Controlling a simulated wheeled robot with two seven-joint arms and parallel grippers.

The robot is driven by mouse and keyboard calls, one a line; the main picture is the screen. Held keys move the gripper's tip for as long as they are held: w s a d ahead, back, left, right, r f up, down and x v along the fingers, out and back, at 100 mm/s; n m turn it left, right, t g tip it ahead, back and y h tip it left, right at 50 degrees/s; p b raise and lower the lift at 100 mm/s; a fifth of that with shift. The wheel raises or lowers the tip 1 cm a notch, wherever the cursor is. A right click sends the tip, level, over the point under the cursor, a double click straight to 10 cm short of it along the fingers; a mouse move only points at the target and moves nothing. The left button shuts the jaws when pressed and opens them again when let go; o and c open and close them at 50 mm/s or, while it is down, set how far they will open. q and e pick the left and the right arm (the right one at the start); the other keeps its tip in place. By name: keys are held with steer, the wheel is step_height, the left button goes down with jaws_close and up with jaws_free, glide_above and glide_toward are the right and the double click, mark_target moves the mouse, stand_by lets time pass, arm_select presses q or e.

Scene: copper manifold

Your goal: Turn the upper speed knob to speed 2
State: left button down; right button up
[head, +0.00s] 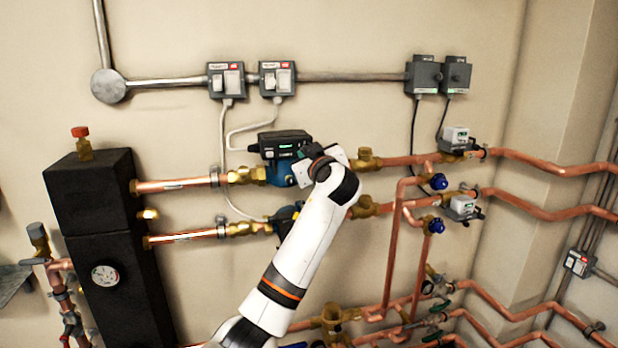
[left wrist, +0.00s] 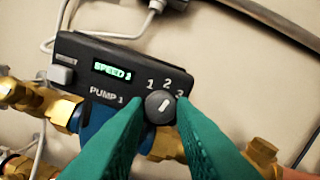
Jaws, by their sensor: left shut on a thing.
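The upper pump's dark control box (head: 283,143) sits on the upper copper line in the head view. In the left wrist view its face (left wrist: 75,78) reads PUMP 1, with a lit green SPEED display (left wrist: 112,71) whose digit is too blurred to be sure of. The round grey speed knob (left wrist: 161,107) lies below the numbers 1, 2 and 3. Its white mark leans up and right, between 2 and 3. My left gripper (head: 312,166) is shut on the knob, a green fingertip on each side (left wrist: 160,112). In the head view my gripper hides the knob. My right gripper is not in view.
A lower pump (head: 287,215) is partly behind my left arm. Copper pipes (head: 400,160) and brass valves (head: 366,158) flank the pumps. Switch boxes (head: 226,80) are on the wall above. A black tank (head: 110,240) stands at the left.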

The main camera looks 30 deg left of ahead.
arm_select(q)
steer(key=shift+n+b, duration=1.4)
steer(key=shift+b, duration=0.15)
steer(key=c, duration=1.2)
jaws_free()
steer(key=b+v, duration=0.2)
steer(key=v, duration=1)
steer(key=shift+w, duration=0.1)
